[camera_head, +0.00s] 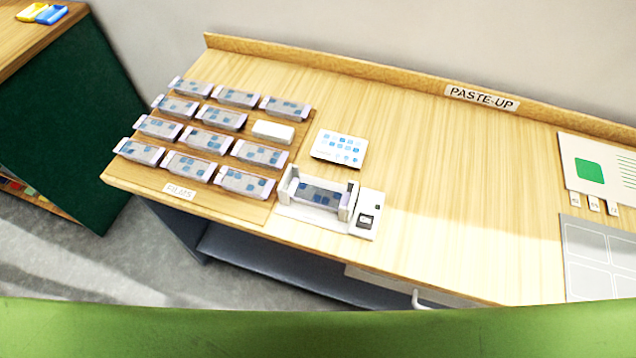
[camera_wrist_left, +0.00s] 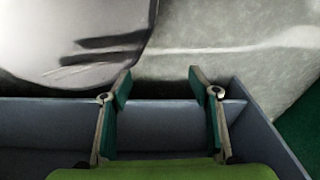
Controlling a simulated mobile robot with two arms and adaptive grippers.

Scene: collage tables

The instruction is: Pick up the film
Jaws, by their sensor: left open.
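Several films in pale holders with blue squares, one of them a film in the front row (camera_head: 244,182), lie in rows on the board labelled FILMS (camera_head: 226,207) at the left of the table. Another film (camera_head: 320,194) sits in a white device (camera_head: 289,191) with raised sides, right of the board. I cannot tell which film the task means. My left gripper (camera_wrist_left: 158,77) is open and empty in the left wrist view, with grey floor and a blue-grey shelf behind it; no film shows there. Neither gripper shows in the head view.
A white block (camera_head: 273,131) sits among the films. A card with blue squares (camera_head: 339,147) lies behind the device. A PASTE-UP label (camera_head: 481,97) marks the back edge. Sheets (camera_head: 592,253) lie at the far right. The middle of the wooden table (camera_head: 450,200) is clear.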

